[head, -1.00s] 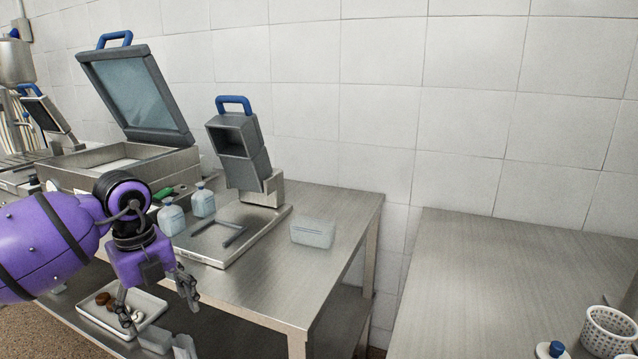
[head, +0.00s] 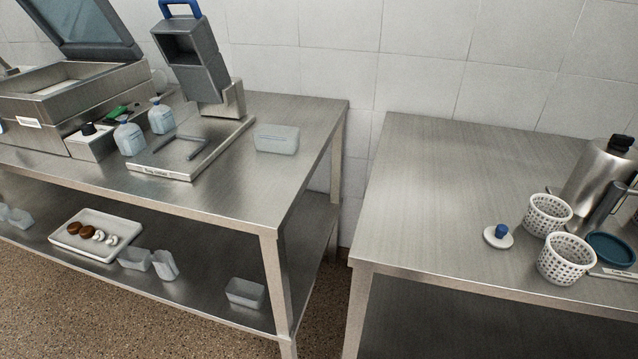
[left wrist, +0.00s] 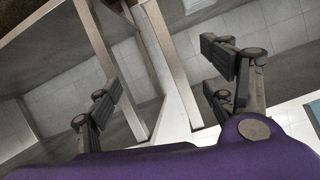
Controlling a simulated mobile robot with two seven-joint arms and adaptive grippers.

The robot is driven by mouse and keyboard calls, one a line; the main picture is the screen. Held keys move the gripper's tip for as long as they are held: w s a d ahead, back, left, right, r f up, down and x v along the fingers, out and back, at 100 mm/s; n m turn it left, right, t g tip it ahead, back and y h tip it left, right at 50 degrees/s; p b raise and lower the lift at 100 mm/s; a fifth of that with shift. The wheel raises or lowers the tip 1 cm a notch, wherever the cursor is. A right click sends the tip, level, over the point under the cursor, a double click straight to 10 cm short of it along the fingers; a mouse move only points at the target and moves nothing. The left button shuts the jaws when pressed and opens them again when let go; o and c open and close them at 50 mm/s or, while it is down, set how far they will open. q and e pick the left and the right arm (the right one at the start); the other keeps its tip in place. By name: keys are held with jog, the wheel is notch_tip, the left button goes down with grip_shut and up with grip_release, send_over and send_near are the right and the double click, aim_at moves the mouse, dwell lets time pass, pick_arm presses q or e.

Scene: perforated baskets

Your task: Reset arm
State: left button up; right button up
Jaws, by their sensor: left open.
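My left gripper (left wrist: 165,85) shows in the left wrist view with its two fingers spread wide apart and nothing between them. Behind the fingers are steel table legs (left wrist: 168,60) and the tiled wall. Neither of my arms is in the head view now. My right gripper is in no view.
Two white perforated baskets (head: 548,216) (head: 567,260) and a white lid with a blue knob (head: 498,236) stand on the right table (head: 430,190). The left table (head: 240,200) holds bottles (head: 130,138) and a clear container (head: 276,139). A tray (head: 62,240) lies on its lower shelf.

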pick_arm(q)
jog(key=s+a+f+n+g+y, duration=0.1)
jog(key=s+f+n+g+y, duration=0.2)
jog(key=s, duration=0.7)
jog(key=s+a+f+n+g, duration=0.2)
jog(key=s+f+g, duration=0.3)
jog(key=s, duration=0.5)
jog(key=w+r+t+p, duration=0.1)
jog(key=w+r+p, duration=0.2)
jog(key=r+p, duration=0.5)
jog(key=w+r+t+p, duration=0.2)
jog(key=w+r+p, duration=0.1)
jog(key=r+p, duration=0.4)
jog(key=shift+w+d+r+p, duration=0.3)
jog(key=shift+r+p, duration=0.1)
jog(key=shift+p, duration=0.75)
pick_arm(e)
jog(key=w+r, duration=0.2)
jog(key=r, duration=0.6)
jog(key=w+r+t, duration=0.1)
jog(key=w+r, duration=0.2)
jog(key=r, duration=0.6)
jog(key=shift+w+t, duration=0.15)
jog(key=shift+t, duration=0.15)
